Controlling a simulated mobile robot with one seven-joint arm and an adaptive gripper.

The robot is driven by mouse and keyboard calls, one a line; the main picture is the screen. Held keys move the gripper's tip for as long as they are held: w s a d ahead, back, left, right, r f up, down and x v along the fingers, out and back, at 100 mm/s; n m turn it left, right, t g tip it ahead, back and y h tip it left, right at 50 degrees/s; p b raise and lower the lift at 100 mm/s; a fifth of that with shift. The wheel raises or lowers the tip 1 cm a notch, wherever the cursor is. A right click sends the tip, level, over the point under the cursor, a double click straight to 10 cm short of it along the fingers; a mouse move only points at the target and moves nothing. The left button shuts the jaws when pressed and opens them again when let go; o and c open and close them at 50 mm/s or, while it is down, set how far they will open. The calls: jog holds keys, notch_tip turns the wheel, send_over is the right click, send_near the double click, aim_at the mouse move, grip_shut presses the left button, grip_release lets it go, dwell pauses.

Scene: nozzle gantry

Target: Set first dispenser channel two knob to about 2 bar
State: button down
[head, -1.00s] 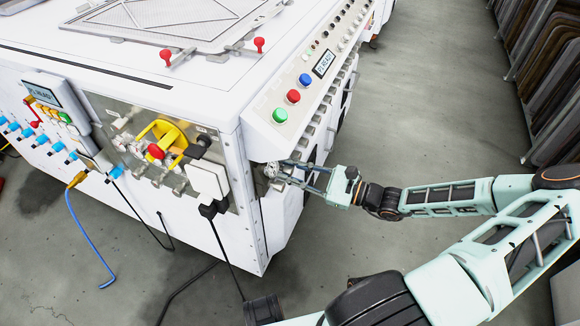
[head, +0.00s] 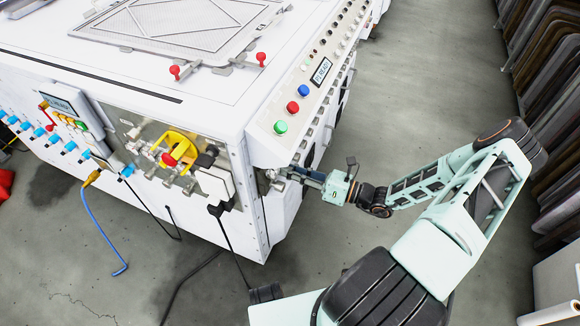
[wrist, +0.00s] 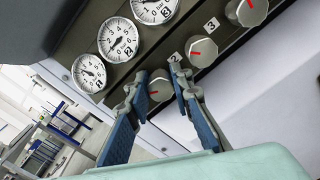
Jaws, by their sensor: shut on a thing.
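In the wrist view a dark panel carries several silver knobs with red marks below a row of round white pressure gauges. My gripper (wrist: 158,70) is shut on the lowest visible knob (wrist: 158,88), one finger on either side; its red mark shows between the fingers. A "2" label (wrist: 173,57) sits between this knob and the neighbouring knob (wrist: 203,52), so I cannot tell for sure which it names. The middle gauge (wrist: 118,40) has a "2" tag below it; its needle is too small to read. In the head view my gripper (head: 291,175) reaches the machine's corner side.
A white machine (head: 215,105) fills the left, with coloured buttons (head: 292,107) on its sloped console above my gripper. Another knob (wrist: 246,12) and a gauge (wrist: 155,8) are close by. Floor (head: 430,60) is open to the right, before a rack of panels (head: 555,90).

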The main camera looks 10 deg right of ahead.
jog(key=shift+f+m+p, duration=0.1)
jog(key=shift+m+p, duration=0.3)
jog(key=shift+m, duration=1.8)
jog(key=shift+d, duration=0.1)
jog(key=c, duration=2)
grip_release()
jog(key=v, duration=1.2)
